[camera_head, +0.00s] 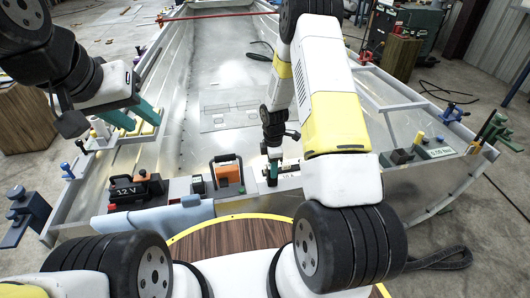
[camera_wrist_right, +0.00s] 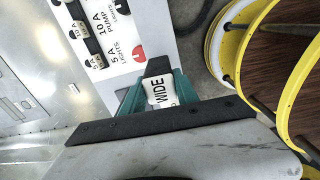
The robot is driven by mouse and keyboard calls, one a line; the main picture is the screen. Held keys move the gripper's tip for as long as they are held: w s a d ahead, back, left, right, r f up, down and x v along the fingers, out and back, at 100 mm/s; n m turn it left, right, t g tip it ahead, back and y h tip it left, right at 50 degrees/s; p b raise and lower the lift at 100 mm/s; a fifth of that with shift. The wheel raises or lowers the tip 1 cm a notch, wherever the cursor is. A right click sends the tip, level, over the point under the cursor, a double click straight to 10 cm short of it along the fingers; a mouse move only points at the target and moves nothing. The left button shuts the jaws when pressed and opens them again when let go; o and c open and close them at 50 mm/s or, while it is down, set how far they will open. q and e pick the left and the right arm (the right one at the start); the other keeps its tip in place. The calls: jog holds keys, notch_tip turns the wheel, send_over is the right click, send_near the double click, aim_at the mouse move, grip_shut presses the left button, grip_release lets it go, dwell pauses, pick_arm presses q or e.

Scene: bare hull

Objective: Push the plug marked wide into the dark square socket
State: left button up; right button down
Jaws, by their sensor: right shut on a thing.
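In the right wrist view the white plug marked WIDE (camera_wrist_right: 161,92) sits between the teal fingers of my right gripper (camera_wrist_right: 158,90), which is shut on it. A dark block (camera_wrist_right: 157,67) shows just beyond the plug at the edge of the white panel (camera_wrist_right: 128,22); I cannot tell whether it is the socket or part of the plug. In the head view my right gripper (camera_head: 272,174) points down at the panel, and the plug is too small to make out there. My left gripper (camera_head: 130,118) is open and empty above the hull's left edge.
A blue cloth (camera_head: 150,217) hangs over the front edge. A round wooden top with yellow rim (camera_head: 215,240) lies in front. The hull floor (camera_head: 225,75) is mostly clear.

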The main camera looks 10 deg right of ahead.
aim_at(269, 165)
jog(key=r, duration=0.1)
jog(key=a+r, duration=0.1)
jog(key=r, duration=0.1)
jog(key=shift+w+a, duration=0.1)
jog(key=shift+w, duration=0.05)
jog(key=w+a+r, duration=0.1)
jog(key=w+a, duration=0.2)
jog(key=a, duration=1.1)
jog(key=shift+w, duration=0.15)
